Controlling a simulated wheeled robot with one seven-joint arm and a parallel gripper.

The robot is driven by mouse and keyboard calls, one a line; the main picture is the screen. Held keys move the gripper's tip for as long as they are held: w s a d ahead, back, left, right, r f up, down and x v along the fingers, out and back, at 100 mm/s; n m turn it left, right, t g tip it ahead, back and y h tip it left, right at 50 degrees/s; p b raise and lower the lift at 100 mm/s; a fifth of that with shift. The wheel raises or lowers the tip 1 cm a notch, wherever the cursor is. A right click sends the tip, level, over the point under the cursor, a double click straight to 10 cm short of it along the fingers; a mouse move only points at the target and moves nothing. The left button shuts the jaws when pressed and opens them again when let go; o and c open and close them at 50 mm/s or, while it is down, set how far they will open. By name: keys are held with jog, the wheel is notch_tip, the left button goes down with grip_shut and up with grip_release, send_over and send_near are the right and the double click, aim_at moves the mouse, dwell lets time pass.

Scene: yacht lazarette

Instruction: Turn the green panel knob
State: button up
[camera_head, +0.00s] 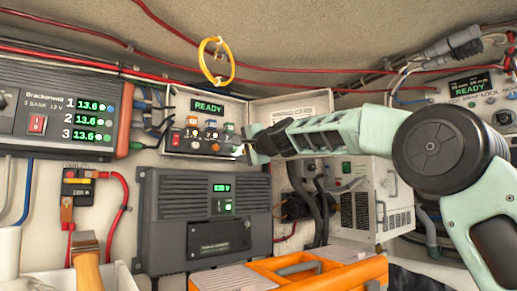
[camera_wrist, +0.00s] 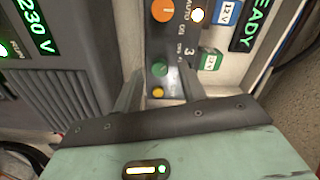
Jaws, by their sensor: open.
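The green knob (camera_wrist: 160,69) is on the dark lower strip of the READY panel in the wrist view, between an orange knob (camera_wrist: 162,11) and a small yellow button (camera_wrist: 158,92). My gripper (camera_wrist: 160,82) is open, with one finger on each side of the strip and the green knob between or just beyond the tips. I cannot tell whether a finger touches it. In the head view my gripper (camera_head: 243,148) is at the lower right of the panel (camera_head: 233,108), and the green knob cannot be made out there.
A dark 230 V unit (camera_head: 165,220) is mounted below the panel, and a charger (camera_head: 50,105) is at the left. A yellow ring (camera_head: 215,62) hangs above on red cabling. An orange toolbox (camera_head: 340,280) is below. A white vented unit (camera_head: 350,205) is behind my arm.

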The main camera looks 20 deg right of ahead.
jog(key=b+v, duration=0.8)
jog(key=v, duration=0.8)
jog(key=shift+s+f, duration=0.1)
